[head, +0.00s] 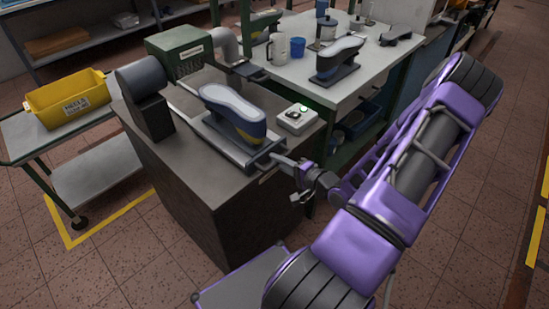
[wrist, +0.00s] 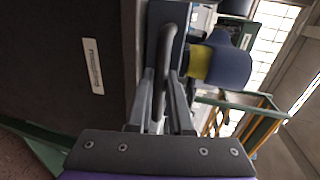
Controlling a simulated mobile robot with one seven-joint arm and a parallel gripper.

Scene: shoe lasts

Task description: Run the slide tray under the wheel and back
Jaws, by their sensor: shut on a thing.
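The slide tray (head: 212,139) lies on the dark machine bench and carries a blue shoe last (head: 233,106) with a yellow lower part. The last also shows in the wrist view (wrist: 225,62). My gripper (head: 298,178) is at the tray's front end, its fingers shut on the tray's bar handle (wrist: 168,55) in the wrist view (wrist: 161,100). The wheel (head: 141,78) is a dark rounded head on a block, left of the tray. A green machine box (head: 180,52) with a grey duct stands behind the tray.
A small control box (head: 296,118) with a green light sits right of the tray. A side table (head: 355,72) behind holds another last (head: 338,58), a mug and a blue cup. A yellow bin (head: 68,97) stands on a cart at left.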

